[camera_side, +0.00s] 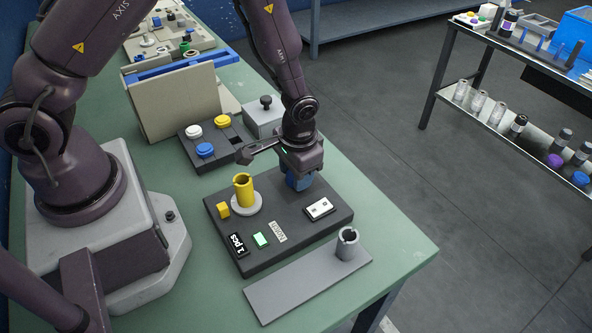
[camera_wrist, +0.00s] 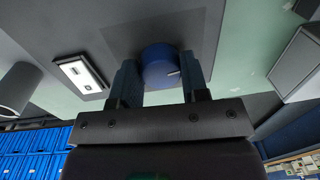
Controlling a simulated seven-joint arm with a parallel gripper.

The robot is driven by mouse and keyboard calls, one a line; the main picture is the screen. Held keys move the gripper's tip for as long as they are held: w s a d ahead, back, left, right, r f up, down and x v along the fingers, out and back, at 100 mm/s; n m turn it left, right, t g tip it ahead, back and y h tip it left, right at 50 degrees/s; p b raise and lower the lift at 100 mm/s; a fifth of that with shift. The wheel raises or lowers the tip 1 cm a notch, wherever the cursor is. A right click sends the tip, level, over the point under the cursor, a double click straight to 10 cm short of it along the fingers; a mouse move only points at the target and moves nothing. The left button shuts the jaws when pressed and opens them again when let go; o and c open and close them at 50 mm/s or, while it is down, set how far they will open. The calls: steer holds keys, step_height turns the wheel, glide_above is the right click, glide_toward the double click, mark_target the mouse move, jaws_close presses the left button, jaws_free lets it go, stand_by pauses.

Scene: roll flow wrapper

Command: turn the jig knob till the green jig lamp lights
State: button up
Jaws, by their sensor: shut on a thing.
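The blue jig knob (camera_wrist: 160,66) shows in the wrist view as a round knob with a pale pointer line at its right side. My gripper (camera_side: 300,180) is shut on it, one finger on each side. In the side view my gripper and wrist largely cover the knob at the back right of the dark jig (camera_side: 287,248). A small rectangle (camera_side: 261,240) at the jig's front glows bright green and looks lit. Beside it is a black display (camera_side: 238,245) reading "1 pcs".
A yellow slotted cylinder (camera_side: 243,190) stands on a white disc on the jig, near a white plate (camera_side: 319,208). A grey cylinder (camera_side: 347,244) stands on a grey plate in front. A tray with coloured round pieces (camera_side: 205,150) and a grey box (camera_side: 264,120) are behind.

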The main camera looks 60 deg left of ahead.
steer(key=o, duration=0.9)
steer(key=r, duration=1.3)
steer(key=shift+d, duration=0.4)
steer(key=s+a+r+t, duration=0.1)
steer(key=s+r+t, duration=0.1)
steer(key=s+r, duration=0.3)
steer(key=s+a+r+t, duration=0.1)
steer(key=s+a+r, duration=0.1)
steer(key=s+r, duration=0.3)
steer(key=s+a+r+t, duration=0.1)
steer(key=s+r+t, duration=0.1)
steer(key=s+r, duration=0.3)
steer(key=shift+a+r+t+h, duration=0.15)
steer(key=shift+r+h, duration=0.05)
steer(key=shift+r, duration=0.75)
steer(key=shift+a+r+t+h, duration=0.1)
steer(key=shift+r+t+h, duration=0.1)
steer(key=shift+r, duration=0.7)
